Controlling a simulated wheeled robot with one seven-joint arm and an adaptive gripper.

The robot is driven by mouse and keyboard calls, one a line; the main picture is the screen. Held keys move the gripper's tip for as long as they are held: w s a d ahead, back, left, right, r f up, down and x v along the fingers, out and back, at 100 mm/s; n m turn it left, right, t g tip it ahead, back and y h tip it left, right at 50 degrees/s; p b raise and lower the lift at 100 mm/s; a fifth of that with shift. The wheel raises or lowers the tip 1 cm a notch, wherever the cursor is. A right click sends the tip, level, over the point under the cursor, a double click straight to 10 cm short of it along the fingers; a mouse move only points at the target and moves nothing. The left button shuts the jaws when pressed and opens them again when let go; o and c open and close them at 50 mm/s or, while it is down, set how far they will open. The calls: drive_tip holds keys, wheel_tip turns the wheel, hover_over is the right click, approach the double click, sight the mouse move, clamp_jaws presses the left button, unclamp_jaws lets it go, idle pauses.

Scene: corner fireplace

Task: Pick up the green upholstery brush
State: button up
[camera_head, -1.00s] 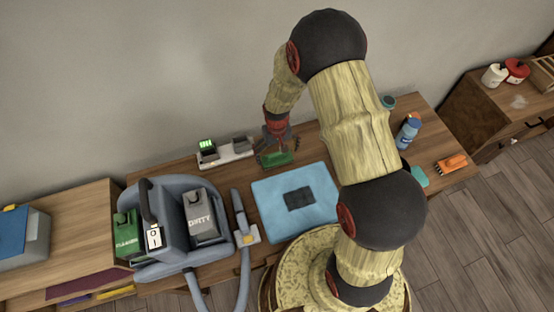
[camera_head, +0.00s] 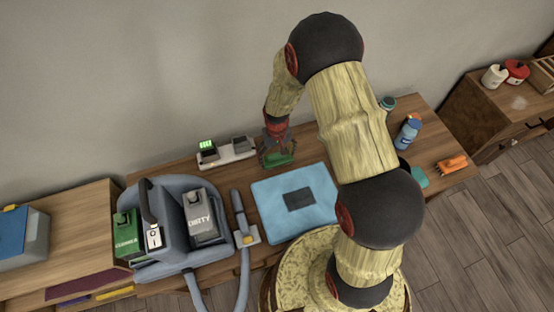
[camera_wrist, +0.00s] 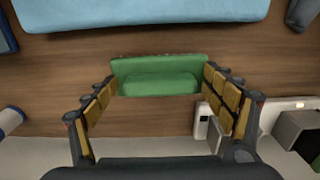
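The green upholstery brush (camera_head: 279,160) lies on the wooden table behind the blue cloth. In the wrist view the green brush (camera_wrist: 158,78) sits straight ahead between the fingertips, its long side running across. My gripper (camera_head: 278,149) points down over it, with one finger at each end of the brush. In the wrist view my gripper (camera_wrist: 160,82) has its yellow-padded fingers spread wide, their tips very close to the brush ends. Whether they touch it is hard to tell.
A light blue cloth (camera_head: 270,214) with a dark patch lies in front of the brush. A charger with a green display (camera_head: 228,152) stands close to its left. The upholstery cleaner machine (camera_head: 165,222) and its hose nozzle (camera_head: 243,222) are further left. A blue bottle (camera_head: 407,132) and an orange brush (camera_head: 451,164) are at right.

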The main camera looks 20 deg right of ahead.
drive_tip(key=shift+s+f, duration=0.35)
drive_tip(key=shift+c, duration=1.1)
drive_tip(key=shift+r, duration=0.55)
drive_tip(key=c, duration=0.8)
drive_tip(key=shift+w+r+p, duration=0.2)
drive_tip(key=shift+r+p, duration=0.3)
drive_tip(key=shift+r, duration=0.75)
drive_tip(key=shift+c, duration=1)
drive_tip(key=s+a+r+p, duration=0.2)
drive_tip(key=s+a+r, duration=0.2)
drive_tip(key=s+r, duration=0.5)
drive_tip(key=shift+s+r, duration=0.4)
drive_tip(key=shift+s, duration=1.7)
